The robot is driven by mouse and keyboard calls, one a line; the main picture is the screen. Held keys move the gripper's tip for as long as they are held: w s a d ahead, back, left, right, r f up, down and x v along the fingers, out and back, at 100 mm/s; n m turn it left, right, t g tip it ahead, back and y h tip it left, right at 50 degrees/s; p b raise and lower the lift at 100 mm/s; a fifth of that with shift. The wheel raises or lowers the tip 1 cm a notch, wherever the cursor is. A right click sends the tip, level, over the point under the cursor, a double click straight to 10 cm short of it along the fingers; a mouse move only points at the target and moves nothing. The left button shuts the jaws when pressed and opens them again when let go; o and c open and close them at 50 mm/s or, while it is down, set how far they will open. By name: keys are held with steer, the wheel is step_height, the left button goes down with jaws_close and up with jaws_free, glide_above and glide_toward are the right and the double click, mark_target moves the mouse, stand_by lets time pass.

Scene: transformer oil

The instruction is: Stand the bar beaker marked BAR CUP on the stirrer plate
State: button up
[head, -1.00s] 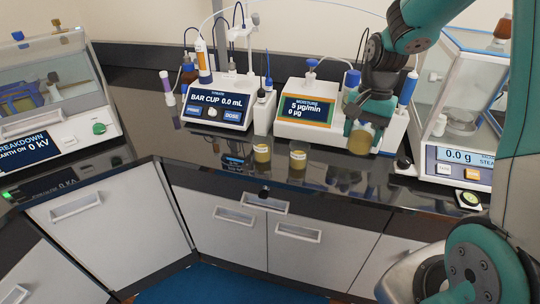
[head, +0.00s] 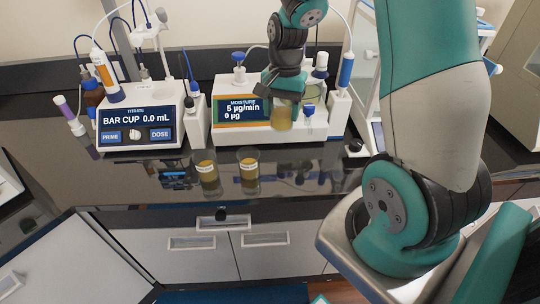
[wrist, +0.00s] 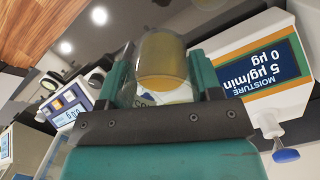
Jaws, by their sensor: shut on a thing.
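My gripper (head: 283,98) is shut on a clear beaker (head: 282,116) of yellow oil, held upright in front of the moisture unit. The held beaker (wrist: 162,58) also shows between the fingers in the wrist view. Part of a label shows there, but I cannot read it. Two more oil beakers stand on the dark bench, a left one (head: 207,177) and a right one (head: 249,175). Each has a white label too small to read. The titrator (head: 140,122) reads BAR CUP 0.0 mL. I cannot make out the stirrer plate.
The white moisture unit (head: 243,130) stands right behind the held beaker, with bottles and a blue-capped probe at its right side. The bench front left of the two beakers is clear.

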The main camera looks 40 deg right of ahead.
step_height(320, 180, down, 16)
steer(key=p, duration=0.2)
steer(key=shift+f+p, duration=0.1)
steer(key=shift+p, duration=0.3)
steer(key=shift+f, duration=0.2)
steer(key=o, duration=1.1)
